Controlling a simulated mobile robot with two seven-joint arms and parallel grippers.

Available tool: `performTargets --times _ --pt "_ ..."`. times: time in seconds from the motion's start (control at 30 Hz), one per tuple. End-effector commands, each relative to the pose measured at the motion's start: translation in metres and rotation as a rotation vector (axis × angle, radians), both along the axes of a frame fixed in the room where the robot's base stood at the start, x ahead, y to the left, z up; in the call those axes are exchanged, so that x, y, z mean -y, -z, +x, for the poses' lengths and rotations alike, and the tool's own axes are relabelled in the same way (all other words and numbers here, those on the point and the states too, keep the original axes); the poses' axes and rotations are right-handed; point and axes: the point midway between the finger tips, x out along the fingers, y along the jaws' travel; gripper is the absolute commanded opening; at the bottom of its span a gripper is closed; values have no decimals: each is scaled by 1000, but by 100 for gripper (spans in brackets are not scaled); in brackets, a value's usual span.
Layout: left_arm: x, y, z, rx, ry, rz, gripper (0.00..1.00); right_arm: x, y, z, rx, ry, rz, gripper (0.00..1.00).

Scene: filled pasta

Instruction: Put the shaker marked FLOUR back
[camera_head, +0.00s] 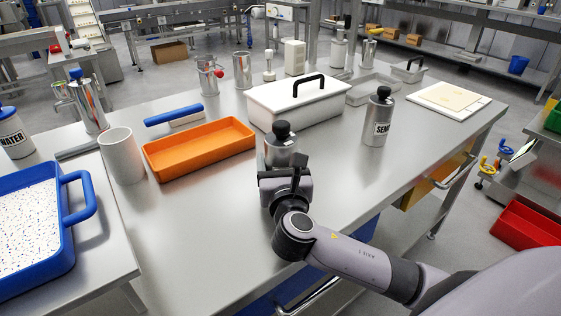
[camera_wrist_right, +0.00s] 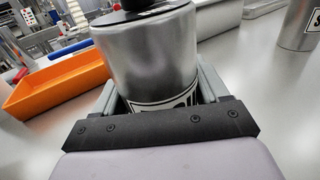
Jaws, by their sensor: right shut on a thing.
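A steel shaker with a black knob lid (camera_head: 281,145) is at the middle of the steel table, in front of the white lidded box. In the right wrist view this shaker (camera_wrist_right: 150,55) fills the space between my right gripper's jaws. Its white label is mostly hidden behind the gripper, so I cannot read the word. My right gripper (camera_head: 284,172) is shut on this shaker. I cannot tell whether its base touches the table. Another steel shaker (camera_head: 378,120), with a label starting "SE", stands to the right. My left gripper is not in view.
An orange tray (camera_head: 200,150) and a white cup (camera_head: 122,156) are left of the held shaker. A white box with a black handle (camera_head: 298,100) is behind it. A bottle marked WATER (camera_head: 14,135) stands far left. The table's front right is clear.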

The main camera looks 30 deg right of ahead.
Motion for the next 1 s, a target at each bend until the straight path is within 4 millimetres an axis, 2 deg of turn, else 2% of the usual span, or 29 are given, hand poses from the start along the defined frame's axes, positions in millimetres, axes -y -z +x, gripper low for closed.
performTargets --times 0.03,0.1,0.47,0.63,1.0 --pt "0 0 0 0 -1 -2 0 0 2 0 -1 0 -1 77" --pt "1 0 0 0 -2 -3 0 0 1 0 -1 0 -1 99" --pt "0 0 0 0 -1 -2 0 0 -3 0 0 -1 1 99" --pt "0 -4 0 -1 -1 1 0 -10 -2 -22 -4 -4 2 99" --pt "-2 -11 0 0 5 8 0 -38 -2 -92 -3 -2 2 99"
